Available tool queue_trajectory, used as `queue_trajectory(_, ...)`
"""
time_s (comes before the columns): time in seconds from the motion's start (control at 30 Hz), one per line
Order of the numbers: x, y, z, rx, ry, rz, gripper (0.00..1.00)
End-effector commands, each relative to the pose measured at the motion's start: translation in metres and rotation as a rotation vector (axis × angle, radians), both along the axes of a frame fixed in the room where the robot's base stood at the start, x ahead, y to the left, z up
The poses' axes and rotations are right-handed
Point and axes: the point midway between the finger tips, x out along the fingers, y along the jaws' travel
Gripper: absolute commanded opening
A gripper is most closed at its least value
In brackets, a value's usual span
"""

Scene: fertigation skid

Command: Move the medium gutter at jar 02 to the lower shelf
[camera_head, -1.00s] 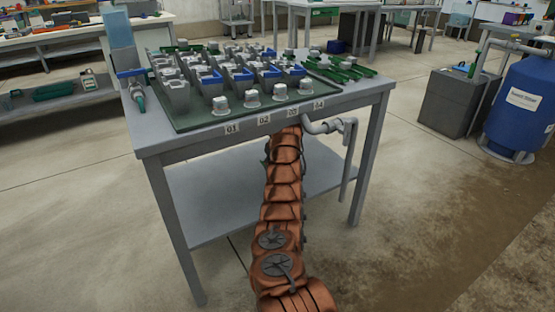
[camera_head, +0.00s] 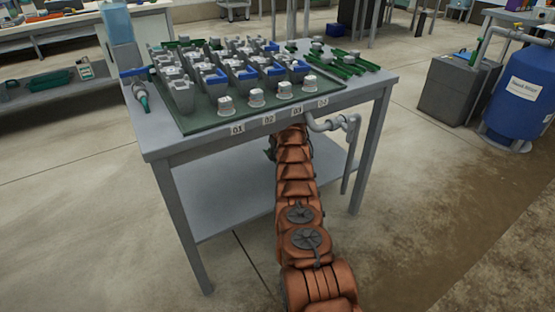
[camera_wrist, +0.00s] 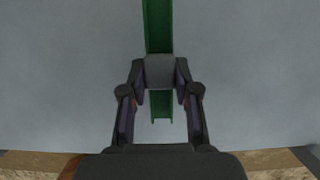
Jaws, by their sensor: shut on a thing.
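In the wrist view my gripper (camera_wrist: 161,82) is shut on a grey block on a long green gutter (camera_wrist: 159,25). The gutter runs away from me above a plain grey surface; I cannot tell whether it touches it. In the head view my arm reaches under the table top, over the grey lower shelf (camera_head: 225,195). The gripper and most of the gutter are hidden there; a small dark green bit shows left of the arm. The label for 02 (camera_head: 269,119) is on the table's front edge, with a white-topped piece (camera_head: 256,97) above it.
The table top holds a green tray (camera_head: 215,121) with several grey and blue containers, and green gutters (camera_head: 340,64) at the right. A grey pipe (camera_head: 328,124) and table leg (camera_head: 370,155) stand right of my arm. The shelf's left part is clear.

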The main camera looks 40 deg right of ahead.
Motion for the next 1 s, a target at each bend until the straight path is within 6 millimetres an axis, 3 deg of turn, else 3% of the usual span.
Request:
queue_trajectory(0.23,0.003,0.006,-0.028,0.0,0.0,0.009,0.0)
queue_trajectory(0.67,0.004,0.007,-0.03,0.001,0.001,0.01,0.0)
queue_trajectory(0.7,0.004,0.007,-0.031,0.0,0.0,0.009,0.34)
queue_trajectory(0.9,0.004,0.007,-0.031,0.001,0.0,0.01,0.54)
queue_trajectory(1.0,0.004,0.007,-0.031,0.001,0.0,0.01,0.56)
